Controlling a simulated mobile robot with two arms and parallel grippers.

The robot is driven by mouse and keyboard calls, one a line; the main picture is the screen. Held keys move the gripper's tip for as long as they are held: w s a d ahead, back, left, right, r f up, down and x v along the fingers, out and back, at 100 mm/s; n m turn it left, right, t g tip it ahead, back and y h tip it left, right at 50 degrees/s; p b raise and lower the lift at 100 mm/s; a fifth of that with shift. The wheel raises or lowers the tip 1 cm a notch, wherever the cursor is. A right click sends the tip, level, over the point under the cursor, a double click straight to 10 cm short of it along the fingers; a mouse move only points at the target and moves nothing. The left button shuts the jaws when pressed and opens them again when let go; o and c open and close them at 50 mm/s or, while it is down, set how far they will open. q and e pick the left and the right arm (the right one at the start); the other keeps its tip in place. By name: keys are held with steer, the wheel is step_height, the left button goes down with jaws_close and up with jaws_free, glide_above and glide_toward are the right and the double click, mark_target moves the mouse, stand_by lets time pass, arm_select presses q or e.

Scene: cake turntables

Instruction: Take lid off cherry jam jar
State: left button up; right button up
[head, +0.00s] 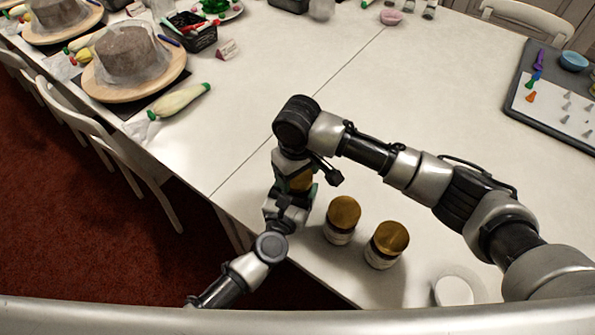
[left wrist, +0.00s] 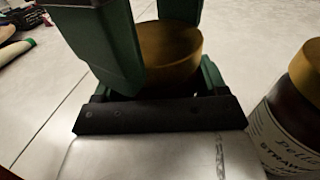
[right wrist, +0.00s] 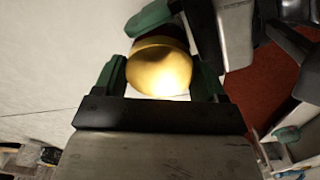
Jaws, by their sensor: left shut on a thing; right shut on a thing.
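The held jar's gold lid (head: 300,181) shows between my two grippers, near the table's front edge. My left gripper (head: 290,200) comes from the front and is shut on the jar (right wrist: 160,35), whose dark body shows just beyond the lid in the right wrist view. My right gripper (head: 297,172) reaches down from above and is shut on the gold lid (right wrist: 160,70), with one green finger on each side. The lid also shows in the left wrist view (left wrist: 170,55). The held jar's label is hidden, and I cannot tell whether the lid is still seated.
Two more gold-lidded jars (head: 342,220) (head: 386,245) stand just right of the grippers; one label reads "STRAW…" in the left wrist view (left wrist: 290,130). A white round dish (head: 455,289) is at front right. Cakes on turntables (head: 135,83) stand far left. The table's middle is clear.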

steer(key=n, duration=0.4)
steer(key=shift+n, duration=0.4)
steer(key=n, duration=0.4)
steer(key=shift+r, duration=0.15)
steer(key=shift+r, duration=1)
steer(key=shift+r, duration=1.95)
arm_select(q)
steer(key=o, duration=1.8)
steer(key=shift+c, duration=0.2)
